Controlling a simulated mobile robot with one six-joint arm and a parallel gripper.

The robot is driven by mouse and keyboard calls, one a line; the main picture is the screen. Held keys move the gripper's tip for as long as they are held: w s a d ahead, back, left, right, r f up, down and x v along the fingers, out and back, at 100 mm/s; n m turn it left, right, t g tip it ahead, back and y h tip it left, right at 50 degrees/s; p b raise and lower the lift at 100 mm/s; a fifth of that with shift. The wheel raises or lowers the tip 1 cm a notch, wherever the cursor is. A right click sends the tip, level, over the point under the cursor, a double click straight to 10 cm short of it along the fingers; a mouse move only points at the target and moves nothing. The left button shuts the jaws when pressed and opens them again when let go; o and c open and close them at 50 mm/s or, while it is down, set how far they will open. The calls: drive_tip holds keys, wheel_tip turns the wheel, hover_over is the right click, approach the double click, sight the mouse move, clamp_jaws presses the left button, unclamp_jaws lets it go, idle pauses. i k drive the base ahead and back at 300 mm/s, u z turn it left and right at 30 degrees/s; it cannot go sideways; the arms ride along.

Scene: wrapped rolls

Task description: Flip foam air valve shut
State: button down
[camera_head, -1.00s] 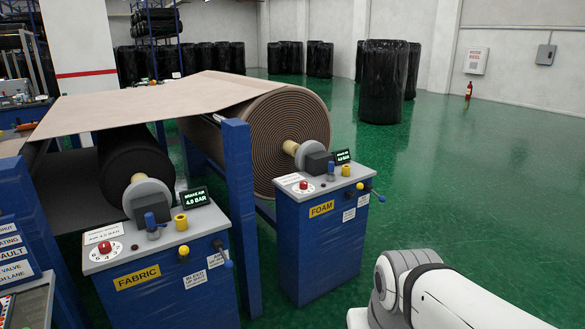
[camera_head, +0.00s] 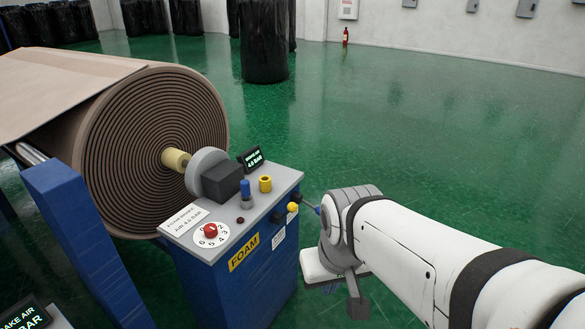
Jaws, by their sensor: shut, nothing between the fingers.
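The blue foam cabinet (camera_head: 240,270) carries a yellow FOAM label and stands left of my arm. On its right side is the air valve (camera_head: 293,207), with a yellow knob and a lever with a blue tip (camera_head: 311,206) sticking out to the right toward my wrist. The display (camera_head: 251,157) on top reads 4.0 BAR. My gripper (camera_head: 355,303) is just right of the cabinet, low and pointing down, shut and empty. It is below and right of the lever. My wrist is close to the lever's tip; I cannot tell whether they touch.
On the cabinet top are a red knob on a dial (camera_head: 210,231), a blue-topped fitting (camera_head: 246,190) and a yellow ring (camera_head: 265,184). The green floor at right is open.

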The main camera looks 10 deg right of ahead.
sight(317, 208)
drive_tip(key=z, duration=0.3)
drive_tip(key=i, duration=1.2)
drive_tip(key=z, duration=0.4)
drive_tip(key=k, duration=0.95)
drive_tip(key=z, duration=0.2)
drive_tip(key=i, duration=0.95)
drive_tip(key=u, duration=0.1)
